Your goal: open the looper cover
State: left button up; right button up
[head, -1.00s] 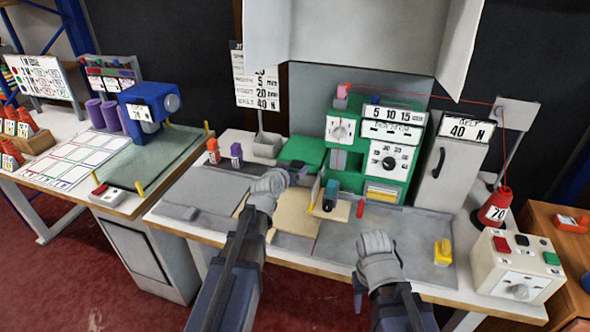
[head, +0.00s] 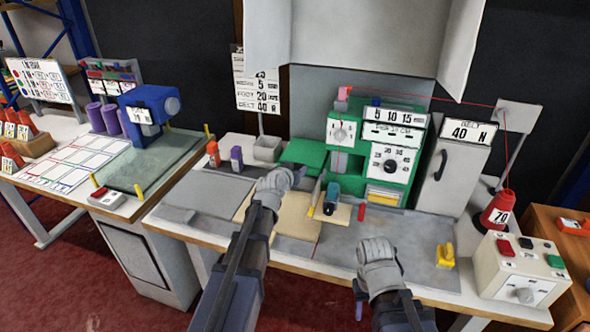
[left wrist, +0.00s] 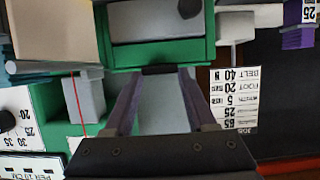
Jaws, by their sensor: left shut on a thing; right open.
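The green sewing machine (head: 341,165) stands at the back of the table. A flat green part (head: 303,152), which appears to be the looper cover, is at its left side. My left gripper (head: 297,174) reaches its front edge. In the left wrist view my left gripper (left wrist: 158,72) has its two purple fingers closed on a small dark tab at the edge of a green frame (left wrist: 165,53) around a grey panel. How far the cover is opened cannot be told. My right gripper (head: 375,243) is open and empty over the front of the table.
Tan pieces (head: 298,222) lie on the table under my left arm. A blue-green block (head: 331,198), a red peg (head: 362,212) and a yellow part (head: 444,257) stand to the right. A control box (head: 517,268) and red thread cone (head: 496,209) are at the far right.

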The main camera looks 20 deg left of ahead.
pick_arm(q)
grip_shut()
dwell(0.3)
